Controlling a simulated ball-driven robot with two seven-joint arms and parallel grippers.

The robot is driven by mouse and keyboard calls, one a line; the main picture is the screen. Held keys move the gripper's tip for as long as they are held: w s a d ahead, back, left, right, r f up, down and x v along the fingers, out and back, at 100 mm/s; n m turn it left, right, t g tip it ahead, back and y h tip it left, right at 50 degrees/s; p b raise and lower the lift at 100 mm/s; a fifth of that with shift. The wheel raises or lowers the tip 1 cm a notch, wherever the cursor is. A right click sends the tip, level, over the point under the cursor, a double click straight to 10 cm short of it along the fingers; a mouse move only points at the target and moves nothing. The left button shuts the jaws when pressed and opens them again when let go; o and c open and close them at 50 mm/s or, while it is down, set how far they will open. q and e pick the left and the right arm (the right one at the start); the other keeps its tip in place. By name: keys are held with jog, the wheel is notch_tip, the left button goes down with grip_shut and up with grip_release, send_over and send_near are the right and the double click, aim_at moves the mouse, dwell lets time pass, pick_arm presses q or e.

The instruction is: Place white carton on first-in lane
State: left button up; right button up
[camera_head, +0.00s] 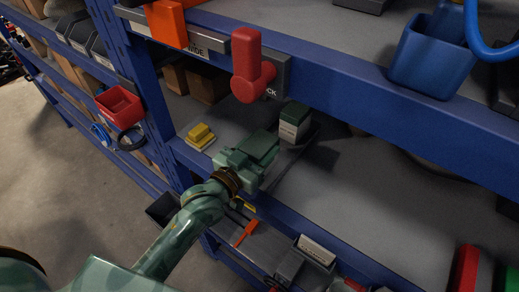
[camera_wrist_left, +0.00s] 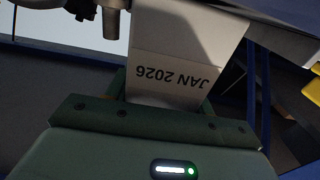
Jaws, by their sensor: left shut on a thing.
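In the left wrist view the white carton (camera_wrist_left: 175,75) fills the space between the fingers and shows the print "JAN 2026", upside down. My left gripper (camera_head: 279,129) is shut on the carton and reaches in over the shelf from the front. Whether the carton touches the grey shelf deck (camera_head: 380,180) I cannot tell. No label in view names the first-in lane. My right gripper is not in view.
A red handle (camera_head: 247,66) hangs from the upper beam, just above the carton. A yellow block (camera_head: 200,133) sits left of the gripper. A blue bin (camera_head: 432,55) is at upper right. A dark rail (camera_head: 292,165) lies on the deck. The deck to the right is largely clear.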

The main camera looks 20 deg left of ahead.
pick_arm(q)
jog(key=shift+f, duration=0.1)
jog(key=o, duration=0.8)
jog(key=shift+f, duration=0.1)
jog(key=o, duration=0.3)
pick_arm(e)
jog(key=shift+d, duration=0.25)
pick_arm(q)
jog(key=shift+s+r, duration=0.15)
jog(key=shift+r, duration=0.05)
jog(key=b+v, duration=0.1)
jog(key=v, duration=1)
jog(key=shift+s+a, duration=0.15)
jog(key=shift+s, duration=0.2)
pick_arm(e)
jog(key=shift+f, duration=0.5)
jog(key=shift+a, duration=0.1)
